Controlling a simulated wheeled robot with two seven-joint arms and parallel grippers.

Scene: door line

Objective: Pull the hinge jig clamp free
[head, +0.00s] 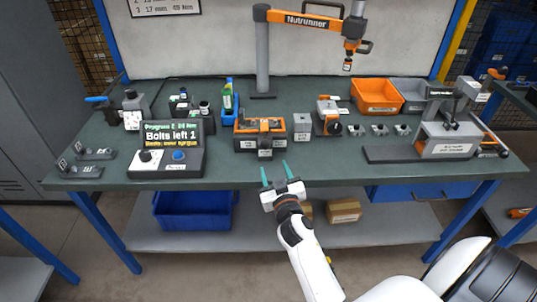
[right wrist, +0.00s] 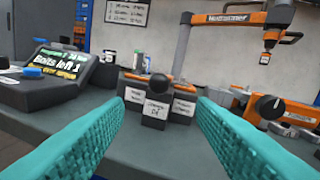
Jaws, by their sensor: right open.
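An orange and black jig (head: 260,133) with white labels sits near the bench's front edge, mid-bench. In the right wrist view, a black ball knob (right wrist: 159,86) stands on a small labelled front block (right wrist: 154,112) of this jig; I take it as the clamp, but its label is too small to read. My right gripper (head: 275,172) is open and empty, just in front of the bench edge and apart from the jig. In the right wrist view, the knob shows between its teal fingers (right wrist: 159,102), farther off. My left gripper is not in view.
A console (head: 167,150) reading "Bolts left 1" stands left of the jig. A nutrunner arm (head: 300,20) hangs above. Bare bench top lies before the jig.

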